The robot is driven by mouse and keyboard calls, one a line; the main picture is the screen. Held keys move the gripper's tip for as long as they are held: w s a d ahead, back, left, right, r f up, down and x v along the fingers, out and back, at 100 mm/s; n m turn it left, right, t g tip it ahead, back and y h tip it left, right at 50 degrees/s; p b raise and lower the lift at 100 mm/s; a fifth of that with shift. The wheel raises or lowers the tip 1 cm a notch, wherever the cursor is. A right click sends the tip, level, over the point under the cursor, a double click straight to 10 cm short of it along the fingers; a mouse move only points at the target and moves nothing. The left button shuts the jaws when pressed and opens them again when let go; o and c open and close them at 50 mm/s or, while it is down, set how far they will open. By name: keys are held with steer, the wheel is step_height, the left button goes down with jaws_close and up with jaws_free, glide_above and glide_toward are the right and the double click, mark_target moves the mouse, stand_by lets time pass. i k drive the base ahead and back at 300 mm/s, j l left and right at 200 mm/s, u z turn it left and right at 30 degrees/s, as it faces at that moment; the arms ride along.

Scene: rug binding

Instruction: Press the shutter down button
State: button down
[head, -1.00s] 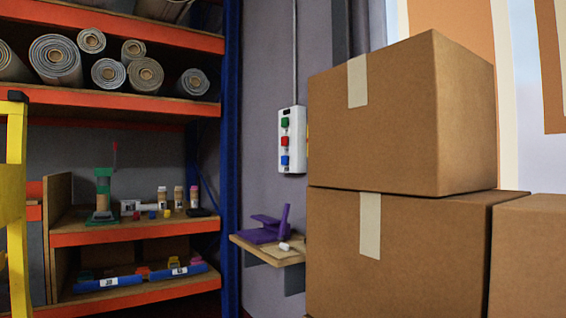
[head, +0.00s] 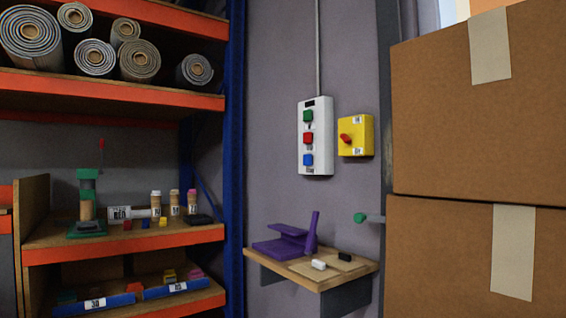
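A white control box (head: 315,137) hangs on the grey wall in the head view, at the end of a vertical conduit. It carries a green button (head: 308,116) at the top, a red button (head: 308,138) in the middle and a blue button (head: 308,160) at the bottom. Small marks beside the buttons are too small to read, so I cannot tell from labels which one is shutter down. My gripper is not in view.
A yellow switch box (head: 356,136) is right of the control box. Below is a small wooden shelf (head: 318,283) with a purple tool (head: 285,243). Stacked cardboard boxes (head: 470,125) block the right. An orange-edged rack (head: 120,243) stands left.

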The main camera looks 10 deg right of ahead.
mark_target(308, 159)
steer(key=i+j, duration=2)
steer(key=j, duration=0.2)
steer(key=z, duration=2.45)
